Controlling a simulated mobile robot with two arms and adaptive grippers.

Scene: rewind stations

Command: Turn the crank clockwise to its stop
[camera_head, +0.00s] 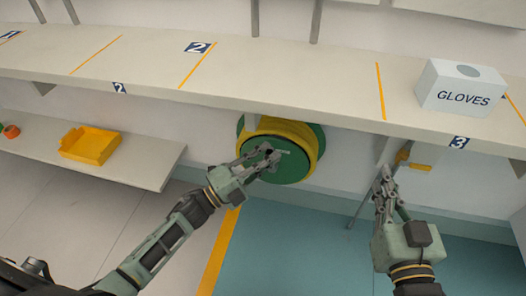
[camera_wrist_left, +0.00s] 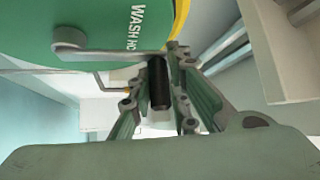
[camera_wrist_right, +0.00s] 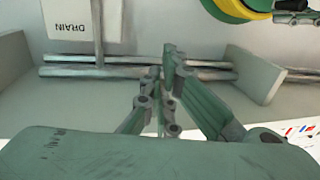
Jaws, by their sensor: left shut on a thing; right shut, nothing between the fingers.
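A green reel (camera_head: 293,168) with a yellow hose band is mounted on the wall under the long shelf in the head view. In the left wrist view its green face (camera_wrist_left: 105,22) carries the partly cut-off words "WASH HO". A grey crank arm (camera_wrist_left: 72,44) crosses that face and ends in a dark handle (camera_wrist_left: 159,82). My left gripper (camera_head: 269,156) is shut on the dark handle, with one finger on each side of it. My right gripper (camera_head: 384,177) is shut and empty, in front of the wall to the right of the reel.
A long shelf (camera_head: 330,98) runs above the reel, with a white GLOVES box (camera_head: 459,103) on it. A yellow-handled lever (camera_head: 418,167) is close to my right gripper. A lower shelf (camera_head: 148,166) at the left holds a yellow tray (camera_head: 90,158). A DRAIN sign (camera_wrist_right: 80,30) shows in the right wrist view.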

